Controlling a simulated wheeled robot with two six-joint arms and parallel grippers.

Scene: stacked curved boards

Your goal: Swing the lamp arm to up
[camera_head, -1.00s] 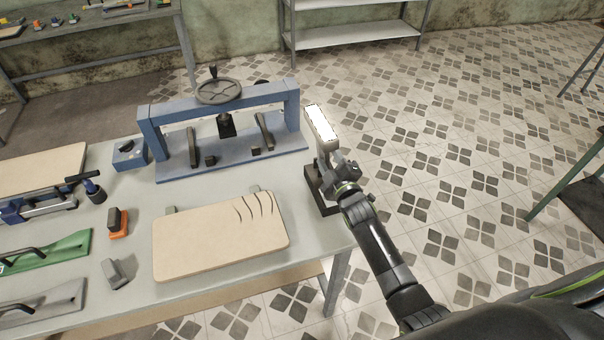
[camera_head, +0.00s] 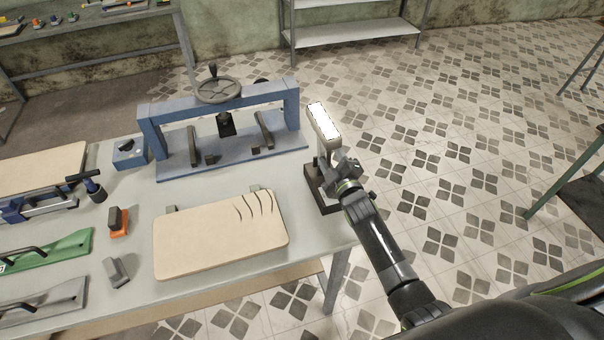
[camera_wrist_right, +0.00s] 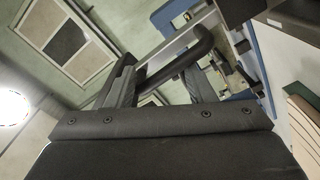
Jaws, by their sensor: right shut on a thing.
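The lamp (camera_head: 324,122) stands at the right end of the workbench in the head view, its head a bright white panel. Its dark base (camera_head: 318,190) sits at the bench's right edge. My right gripper (camera_head: 340,167) is at the lamp, just below the lit head, and covers part of its arm. In the right wrist view, a dark bent handle (camera_wrist_right: 188,63) beside a pale grey bar passes between the fingers of my right gripper (camera_wrist_right: 165,88), which is shut on it. My left gripper is out of view.
A blue press frame (camera_head: 220,110) with a handwheel stands left of the lamp. A tan curved board (camera_head: 215,240) lies in front of it on the grey bench (camera_head: 190,192). Clamps and blocks lie at the left. Tiled floor is open to the right.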

